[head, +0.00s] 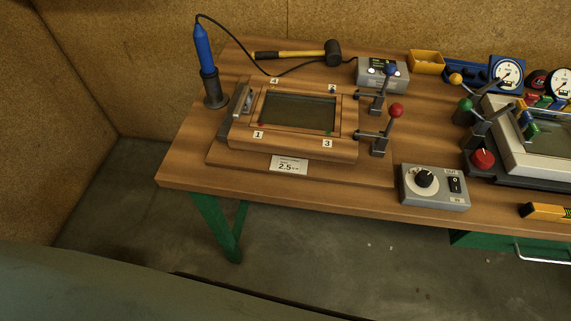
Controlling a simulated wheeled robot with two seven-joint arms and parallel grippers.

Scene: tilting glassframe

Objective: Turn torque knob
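A small grey control box (383,72) with a dark display and small knobs on its front stands at the back of the bench. A black cable runs to it from a blue electric screwdriver (204,50), upright in a dark holder. A second grey box (447,201) at the front edge has a large black knob (425,179) on a pale dial and a black switch (455,185). I cannot read which knob is marked torque. A card (289,165) reading 2.5 lies before the wooden frame (295,145). Neither gripper is in view.
A hammer (300,52) and a yellow bin (427,61) lie behind. A pale fixture (512,157) with a red knob (483,158) and gauges fill the right side. The bench's front left is clear.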

